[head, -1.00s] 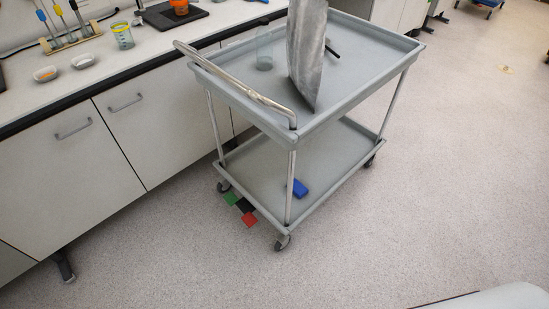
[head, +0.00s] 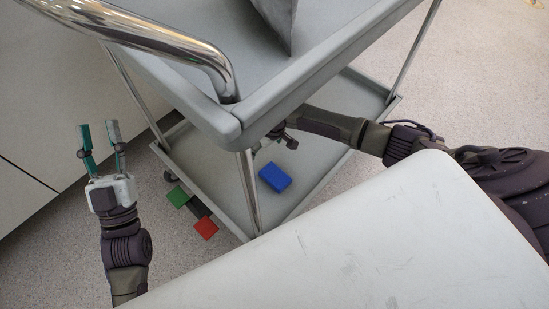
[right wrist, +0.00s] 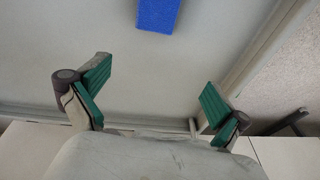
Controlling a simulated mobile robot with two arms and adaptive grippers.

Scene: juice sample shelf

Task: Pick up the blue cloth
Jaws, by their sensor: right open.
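The blue cloth (head: 275,178) is a small, thick rectangle on the lower shelf (head: 215,180) of the grey cart. It also shows at the top edge of the right wrist view (right wrist: 157,14), cut off by the frame. My right gripper (right wrist: 155,88) is open and empty, its green-padded fingers spread wide, with the cloth beyond them and not touching. In the head view, my right arm reaches in under the cart's upper tray, which partly hides that gripper. My left gripper (head: 98,140) is open and empty, left of the cart.
The cart's upper tray (head: 290,98) and metal handle (head: 190,42) overhang the lower shelf. A cart post (head: 249,195) stands just left of the cloth. Green (head: 178,196) and red (head: 206,228) squares lie by the cart's lower left edge. White cabinets stand at left.

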